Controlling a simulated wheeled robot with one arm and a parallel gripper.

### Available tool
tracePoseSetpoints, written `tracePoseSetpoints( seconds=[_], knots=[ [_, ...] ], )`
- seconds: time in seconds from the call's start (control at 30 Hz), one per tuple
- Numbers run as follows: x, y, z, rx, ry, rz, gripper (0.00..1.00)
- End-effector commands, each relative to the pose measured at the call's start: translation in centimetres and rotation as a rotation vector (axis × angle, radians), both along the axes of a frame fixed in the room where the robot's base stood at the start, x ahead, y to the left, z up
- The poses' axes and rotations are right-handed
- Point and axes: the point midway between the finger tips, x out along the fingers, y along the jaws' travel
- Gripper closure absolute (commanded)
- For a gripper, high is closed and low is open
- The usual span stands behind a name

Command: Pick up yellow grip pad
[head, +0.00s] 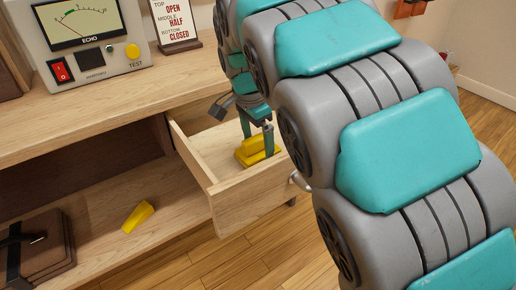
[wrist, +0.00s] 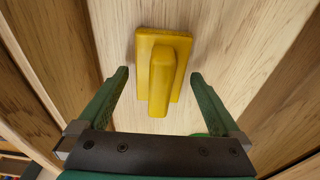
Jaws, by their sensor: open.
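A yellow grip pad (wrist: 163,70), a flat plate with a raised bar, lies on the pale wooden floor of the open drawer (head: 238,203). It also shows in the head view (head: 252,157), partly hidden by my gripper (head: 257,140). My gripper is open and points down over the drawer. In the wrist view my gripper's fingers (wrist: 159,77) stand apart, one on each side of the pad, with a visible gap on both sides. Whether the fingertips reach down to the pad's height is hard to tell.
The drawer walls stand around my gripper. A second yellow piece (head: 138,216) lies on the lower shelf, left of the drawer. A meter box (head: 95,40) and a small sign (head: 174,22) stand on the top above. A brown leather-like item (head: 38,250) lies lower left.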

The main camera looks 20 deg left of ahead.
Motion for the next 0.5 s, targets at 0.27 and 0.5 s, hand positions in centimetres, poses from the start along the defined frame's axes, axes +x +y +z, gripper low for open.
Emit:
tracePoseSetpoints(
  seconds=[0.27,0.5],
  knots=[
    [0.09,-0.04,-0.84,0.001,-0.002,0.001,0.0],
    [0.09,-0.04,-0.83,0.001,-0.002,0.001,0.22]
  ],
)
